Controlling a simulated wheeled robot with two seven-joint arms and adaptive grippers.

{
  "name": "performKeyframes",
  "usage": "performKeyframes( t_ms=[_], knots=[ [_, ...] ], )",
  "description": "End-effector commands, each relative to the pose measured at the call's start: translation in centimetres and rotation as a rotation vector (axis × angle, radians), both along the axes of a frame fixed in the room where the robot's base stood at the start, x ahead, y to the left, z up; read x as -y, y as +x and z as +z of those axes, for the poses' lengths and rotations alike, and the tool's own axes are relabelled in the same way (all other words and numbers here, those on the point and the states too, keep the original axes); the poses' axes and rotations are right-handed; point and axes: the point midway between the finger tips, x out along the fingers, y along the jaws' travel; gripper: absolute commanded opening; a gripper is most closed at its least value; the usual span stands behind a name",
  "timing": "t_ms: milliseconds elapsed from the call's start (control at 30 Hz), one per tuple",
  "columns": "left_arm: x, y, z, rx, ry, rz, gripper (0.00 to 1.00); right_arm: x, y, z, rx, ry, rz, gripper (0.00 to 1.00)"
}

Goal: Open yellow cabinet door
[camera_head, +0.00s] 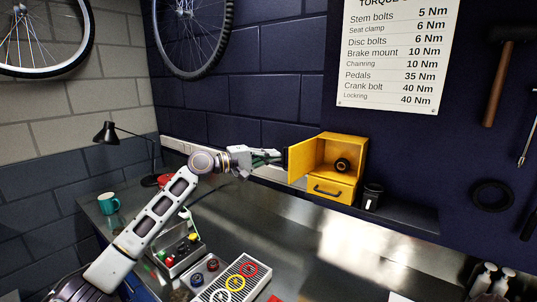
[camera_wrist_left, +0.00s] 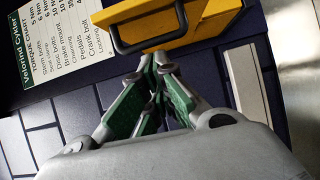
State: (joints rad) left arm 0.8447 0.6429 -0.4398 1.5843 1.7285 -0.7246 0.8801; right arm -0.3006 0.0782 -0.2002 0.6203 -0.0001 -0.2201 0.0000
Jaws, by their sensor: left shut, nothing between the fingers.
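The yellow cabinet (camera_head: 361,170) stands on a shelf against the dark wall in the head view. Its upper door (camera_head: 302,158) stands swung open to the left, and the compartment shows a round black object (camera_head: 342,165) inside. Below is a shut drawer with a dark handle (camera_head: 327,191). My left gripper (camera_head: 273,156) is at the left side of the open door, close to its dark handle. In the left wrist view its fingers (camera_wrist_left: 156,62) are shut and empty, just below the black handle (camera_wrist_left: 150,45) on the yellow door (camera_wrist_left: 130,13). Whether they touch it is unclear. My right gripper is out of view.
A black canister (camera_head: 371,197) stands right of the cabinet. The bench's middle right is clear.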

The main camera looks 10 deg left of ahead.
Motion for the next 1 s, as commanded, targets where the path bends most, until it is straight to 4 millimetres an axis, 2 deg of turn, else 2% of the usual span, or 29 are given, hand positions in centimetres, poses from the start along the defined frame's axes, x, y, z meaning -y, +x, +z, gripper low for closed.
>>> performKeyframes(
  t_ms=[467, 1000],
  knots=[
    [0.2, -0.3, 0.0, -0.001, -0.001, -0.001, 0.00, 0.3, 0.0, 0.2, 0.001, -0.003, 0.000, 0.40],
    [2.4, -2.7, 0.1, 0.000, -0.001, 0.000, 0.00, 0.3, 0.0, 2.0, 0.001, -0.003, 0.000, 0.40]
  ],
)
